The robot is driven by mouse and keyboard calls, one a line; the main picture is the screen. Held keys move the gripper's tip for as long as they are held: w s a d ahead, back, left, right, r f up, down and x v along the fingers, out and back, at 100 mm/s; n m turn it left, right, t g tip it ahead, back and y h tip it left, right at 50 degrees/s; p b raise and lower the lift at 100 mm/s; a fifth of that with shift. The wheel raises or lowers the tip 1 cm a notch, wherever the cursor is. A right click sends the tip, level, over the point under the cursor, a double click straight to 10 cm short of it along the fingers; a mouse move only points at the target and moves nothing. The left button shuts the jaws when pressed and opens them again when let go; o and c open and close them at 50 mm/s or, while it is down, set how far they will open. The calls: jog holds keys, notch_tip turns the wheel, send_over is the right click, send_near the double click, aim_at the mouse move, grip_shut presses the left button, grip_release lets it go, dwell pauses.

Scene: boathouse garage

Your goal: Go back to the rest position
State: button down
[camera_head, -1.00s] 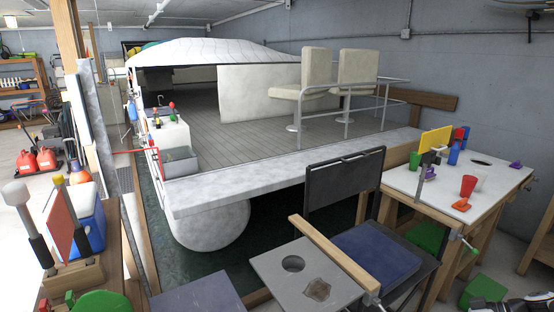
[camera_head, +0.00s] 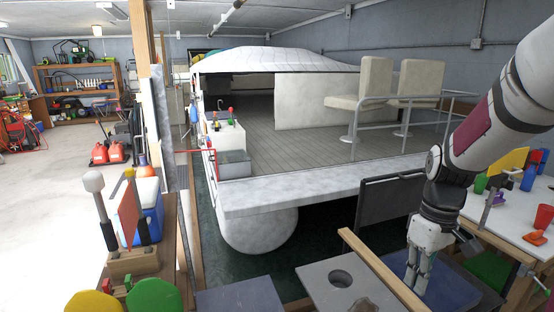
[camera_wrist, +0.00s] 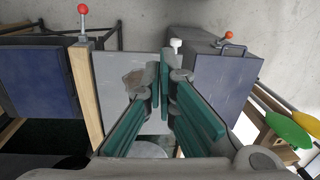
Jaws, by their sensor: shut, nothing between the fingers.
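My arm comes in from the upper right of the head view and hangs down. My gripper (camera_head: 414,288) points downward with its fingers close together and nothing held. It is over the dark blue seat-like panel (camera_head: 458,290), just right of the wooden bar (camera_head: 382,268); its exact height above is hard to tell. In the wrist view, my gripper's green-padded fingers (camera_wrist: 164,85) are shut and empty. Beyond them lies the grey board (camera_wrist: 112,68) with a brown patch, and the wooden bar shows there too (camera_wrist: 84,95).
The grey board also shows in the head view (camera_head: 322,288). A white table (camera_head: 480,212) with cups and an orange item (camera_head: 533,237) stands at right, close to my arm. A boat (camera_head: 290,195) fills the middle. A wooden bench with tools (camera_head: 135,262) stands at left; open floor lies beyond.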

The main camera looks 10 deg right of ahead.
jog(key=s+a+r+t, duration=0.1)
jog(key=s+a+r, duration=0.2)
jog(key=a, duration=0.3)
jog(key=s+a+r+m+t, duration=0.1)
jog(key=s+a+r+t, duration=0.1)
jog(key=a+r, duration=0.3)
jog(key=s+a+r+t+h, duration=0.1)
jog(key=s+a+r, duration=0.3)
jog(key=a, duration=0.4)
jog(key=shift+s+m+t, duration=0.4)
jog(key=shift+s+t, duration=0.15)
jog(key=shift+t, duration=0.15)
